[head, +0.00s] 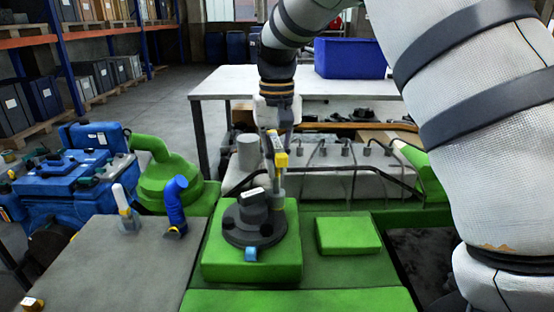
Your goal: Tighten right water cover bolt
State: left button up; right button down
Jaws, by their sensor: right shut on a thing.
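My right gripper (277,128) hangs down from the arm that arches in from the right. It is shut on a yellow and grey tool (278,150). Below the yellow part, a pale upright shaft (278,187) reaches down to the right side of a dark round cover (246,233). I cannot tell whether its lower end touches a bolt; that spot is too small to make out. The dark cover sits on a raised green block (225,265). A small blue piece (250,254) shows at its front edge. My left gripper is out of view.
A grey bench top (95,270) at left holds a blue elbow (174,203) and a white-handled item (125,208). A flat green block (348,235) lies right of the cover. Behind stand a grey cylinder (248,152) and a white table (225,82) with a blue bin (350,58).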

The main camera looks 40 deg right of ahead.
jog(key=m, duration=0.6)
jog(key=shift+m, duration=0.3)
jog(key=m, duration=1.2)
jog(key=shift+f, duration=0.1)
jog(key=m, duration=0.5)
jog(key=shift+a, duration=0.1)
